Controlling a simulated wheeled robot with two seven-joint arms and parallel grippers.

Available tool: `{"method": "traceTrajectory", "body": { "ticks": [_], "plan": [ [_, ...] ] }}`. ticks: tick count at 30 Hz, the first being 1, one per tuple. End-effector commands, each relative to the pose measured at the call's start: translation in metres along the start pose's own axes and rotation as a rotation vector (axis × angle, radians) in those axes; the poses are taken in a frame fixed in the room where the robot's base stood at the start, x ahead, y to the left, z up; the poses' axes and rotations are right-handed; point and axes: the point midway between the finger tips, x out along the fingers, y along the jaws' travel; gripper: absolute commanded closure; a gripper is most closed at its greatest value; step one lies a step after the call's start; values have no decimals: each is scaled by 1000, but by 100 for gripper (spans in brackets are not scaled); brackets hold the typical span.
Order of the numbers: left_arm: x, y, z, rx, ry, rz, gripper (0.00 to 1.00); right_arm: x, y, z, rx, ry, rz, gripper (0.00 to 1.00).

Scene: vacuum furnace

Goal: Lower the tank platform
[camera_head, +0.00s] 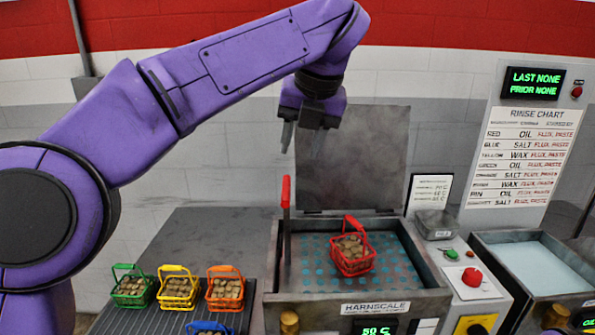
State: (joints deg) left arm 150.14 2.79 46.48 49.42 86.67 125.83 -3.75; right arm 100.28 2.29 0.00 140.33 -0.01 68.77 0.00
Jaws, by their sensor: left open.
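The tank (430,300) labelled HARNSCALE stands right of centre, with its lid (355,155) raised behind it. Inside it is the platform (315,265), a plate with teal dots, and a red basket (352,267) of brownish pieces stands on it. A lever with a red handle (286,192) stands upright at the tank's left side. My left gripper (303,140) is open and empty, pointing down above the lever and in front of the lid. It appears apart from the handle. My right gripper is not in view.
Green (131,290), yellow (177,291) and orange (225,292) baskets stand left of the tank, with a blue basket (208,328) cut off in front. Right of the tank is a panel with a red button (471,277), then a second tank (560,294) of pale liquid.

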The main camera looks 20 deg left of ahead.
Motion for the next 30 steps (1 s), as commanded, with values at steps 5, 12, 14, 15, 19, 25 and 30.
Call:
{"method": "traceTrajectory", "body": {
  "ticks": [5, 12, 14, 15, 19, 25, 30],
  "plan": [
    [31, 2, -2, -1, 4, 0, 56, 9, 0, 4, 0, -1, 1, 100],
    [83, 2, -1, -1, 5, 0, 56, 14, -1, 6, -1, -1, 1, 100],
    [91, 1, -1, -1, 4, 0, 56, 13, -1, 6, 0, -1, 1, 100],
    [96, 1, 0, -1, 3, 0, 56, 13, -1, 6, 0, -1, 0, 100],
    [103, 0, 0, -1, 2, -1, 56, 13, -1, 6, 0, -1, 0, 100],
    [104, 0, 0, 0, 1, -1, 56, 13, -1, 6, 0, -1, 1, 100],
    [104, 0, 0, 0, 1, -1, 100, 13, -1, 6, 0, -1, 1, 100]
  ]
}}
